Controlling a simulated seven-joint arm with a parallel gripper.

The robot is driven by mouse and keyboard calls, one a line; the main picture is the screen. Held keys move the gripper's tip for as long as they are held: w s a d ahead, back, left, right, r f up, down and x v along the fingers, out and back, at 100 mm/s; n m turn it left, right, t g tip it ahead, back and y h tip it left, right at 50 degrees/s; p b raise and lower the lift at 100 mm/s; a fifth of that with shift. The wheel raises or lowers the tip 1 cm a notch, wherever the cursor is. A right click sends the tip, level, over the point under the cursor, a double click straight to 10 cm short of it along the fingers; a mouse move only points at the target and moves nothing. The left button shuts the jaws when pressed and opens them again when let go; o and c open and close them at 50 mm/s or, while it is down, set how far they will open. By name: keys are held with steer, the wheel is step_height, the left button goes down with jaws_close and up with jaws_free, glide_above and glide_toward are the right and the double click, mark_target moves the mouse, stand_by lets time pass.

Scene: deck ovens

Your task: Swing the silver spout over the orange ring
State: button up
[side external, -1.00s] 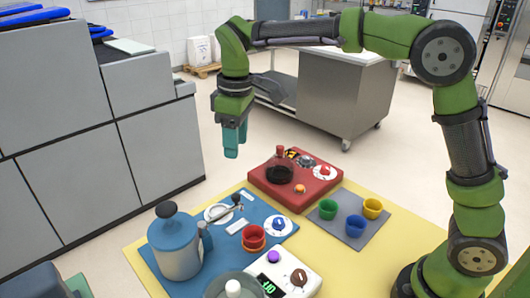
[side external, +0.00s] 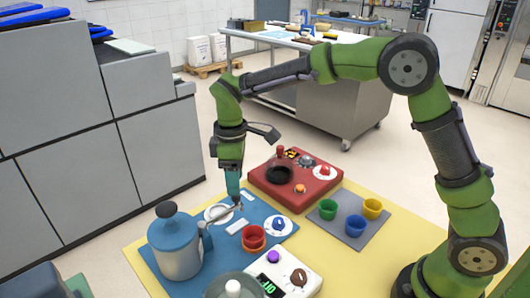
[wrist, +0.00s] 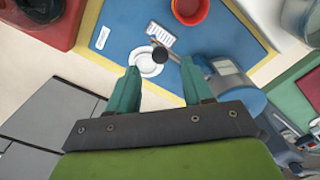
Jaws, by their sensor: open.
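In the wrist view the spout (wrist: 173,53) has a dark round end above the white disc (wrist: 148,64). My gripper (side external: 234,201) points down with its fingertips close to the spout's outer end. In the wrist view my gripper (wrist: 160,72) is open, its fingers apart and the gap empty. I cannot tell if it touches the spout. I cannot make out a separate orange ring; a red-orange cup (side external: 253,238) stands nearby.
A red block with knobs (side external: 267,186) stands behind the mat. Green, blue and yellow cups stand on a grey mat (side external: 362,236) at right. A white scale (side external: 305,276) and a glass bowl are in front. Grey cabinets (side external: 150,150) stand at left.

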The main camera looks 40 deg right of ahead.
mark_target(222, 214)
steer(key=shift+f, duration=2.15)
steer(key=shift+c, duration=0.3)
jaws_close()
